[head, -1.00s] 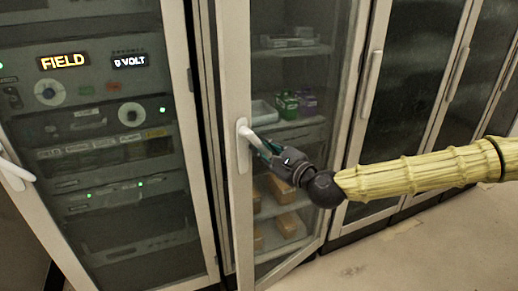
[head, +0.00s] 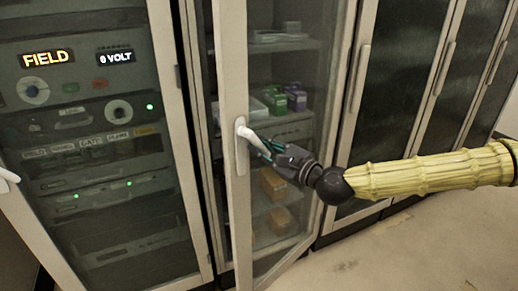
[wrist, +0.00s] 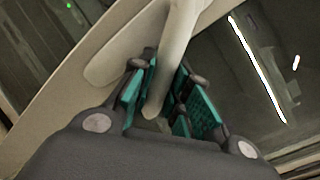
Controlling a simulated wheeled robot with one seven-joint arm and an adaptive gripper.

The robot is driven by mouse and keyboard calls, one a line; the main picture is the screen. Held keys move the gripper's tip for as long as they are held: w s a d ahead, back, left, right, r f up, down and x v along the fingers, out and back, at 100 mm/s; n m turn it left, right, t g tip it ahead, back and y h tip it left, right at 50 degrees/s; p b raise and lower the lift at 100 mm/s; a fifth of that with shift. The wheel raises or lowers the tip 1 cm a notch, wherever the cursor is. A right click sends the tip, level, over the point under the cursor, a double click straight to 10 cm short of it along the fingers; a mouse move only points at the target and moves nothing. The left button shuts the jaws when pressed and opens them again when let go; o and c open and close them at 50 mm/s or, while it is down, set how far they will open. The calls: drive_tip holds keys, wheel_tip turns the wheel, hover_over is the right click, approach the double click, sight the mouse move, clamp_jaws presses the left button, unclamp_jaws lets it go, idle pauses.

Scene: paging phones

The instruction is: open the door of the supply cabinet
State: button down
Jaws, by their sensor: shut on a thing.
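The supply cabinet door (head: 236,215) is a pale-framed glass door in the middle of the head view. It stands ajar, swung out toward me from the cabinet. Its pale handle (head: 250,137) is on the door's left upright. My gripper (head: 266,150) is at the handle from the right, shut on it. In the wrist view the handle (wrist: 174,60) passes between the teal-padded fingers of my gripper (wrist: 165,105). The fingers hide part of the handle's lower end.
Inside the cabinet, shelves hold green and purple boxes (head: 295,98) and brown boxes (head: 272,184). A rack cabinet (head: 100,150) with lit displays stands at left. More dark glass cabinets (head: 400,90) line the right. The floor (head: 390,255) at front right is clear.

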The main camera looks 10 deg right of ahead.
drive_tip(key=shift+n+g+y, duration=0.5)
drive_tip(key=shift+y, duration=0.1)
drive_tip(key=shift+b+v, duration=0.8)
drive_tip(key=shift+v, duration=1.35)
drive_tip(key=shift+w+d, duration=0.1)
drive_tip(key=shift+d, duration=0.15)
drive_tip(key=shift+n+g+y, duration=0.6)
drive_tip(key=shift+g+y, duration=0.1)
drive_tip(key=shift+b+v, duration=2)
drive_tip(key=shift+v, duration=0.7)
drive_tip(key=shift+d, duration=0.1)
